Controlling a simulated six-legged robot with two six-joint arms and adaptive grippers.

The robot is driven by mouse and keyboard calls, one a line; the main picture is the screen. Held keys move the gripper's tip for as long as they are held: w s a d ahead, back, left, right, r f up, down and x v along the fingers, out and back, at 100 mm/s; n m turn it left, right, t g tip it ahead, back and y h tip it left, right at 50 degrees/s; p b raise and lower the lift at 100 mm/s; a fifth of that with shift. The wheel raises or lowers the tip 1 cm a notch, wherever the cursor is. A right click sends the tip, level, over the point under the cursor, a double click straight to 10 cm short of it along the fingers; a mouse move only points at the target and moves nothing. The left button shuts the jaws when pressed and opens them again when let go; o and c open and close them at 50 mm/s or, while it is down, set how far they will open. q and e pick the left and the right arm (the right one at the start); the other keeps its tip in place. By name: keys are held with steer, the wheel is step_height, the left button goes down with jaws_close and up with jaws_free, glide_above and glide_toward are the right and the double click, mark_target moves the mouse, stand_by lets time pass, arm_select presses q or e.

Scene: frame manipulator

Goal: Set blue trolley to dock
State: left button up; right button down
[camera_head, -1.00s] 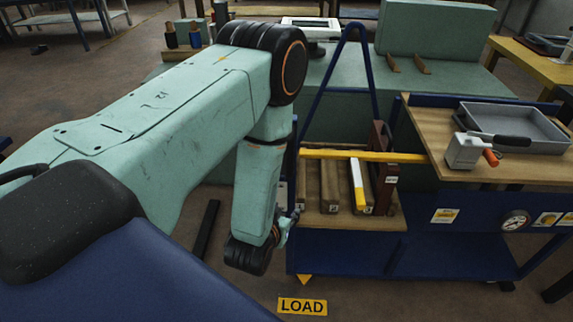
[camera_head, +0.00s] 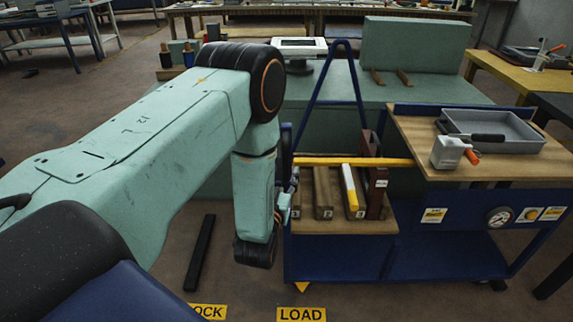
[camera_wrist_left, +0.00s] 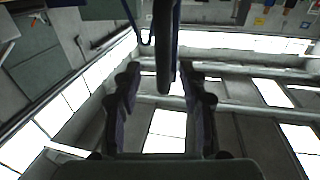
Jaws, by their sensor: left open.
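The blue trolley (camera_head: 405,258) stands right of centre in the head view. It has a blue A-shaped frame, a wooden lower deck and a raised wooden top. Its front left corner is just behind the yellow LOAD floor label (camera_head: 301,314). A second floor label (camera_head: 207,312), partly hidden and reading "OCK", lies to its left. My left gripper (camera_head: 284,205) is at the trolley's left side, partly hidden by its own wrist. In the left wrist view the open fingers (camera_wrist_left: 164,105) stand either side of a dark blue bar (camera_wrist_left: 164,45); contact cannot be told. My right gripper is not in view.
The trolley carries wooden blocks, a yellow bar (camera_head: 360,161), a grey tray (camera_head: 490,142) and a grey-white orange-tipped tool (camera_head: 448,152). A dark strip (camera_head: 200,252) lies on the floor to the left. A green bench (camera_head: 330,90) stands behind. The floor around the labels is clear.

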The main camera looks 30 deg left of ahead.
mark_target(285, 165)
arm_select(q)
steer(key=x, duration=0.4)
steer(key=shift+a+f, duration=0.2)
steer(key=shift+a, duration=0.15)
steer(key=shift+w+a, duration=0.15)
steer(key=shift+w, duration=0.45)
steer(key=shift+r, duration=0.1)
steer(key=shift+s, duration=0.1)
steer(key=shift+c, duration=1.2)
steer(key=c, duration=0.4)
jaws_close()
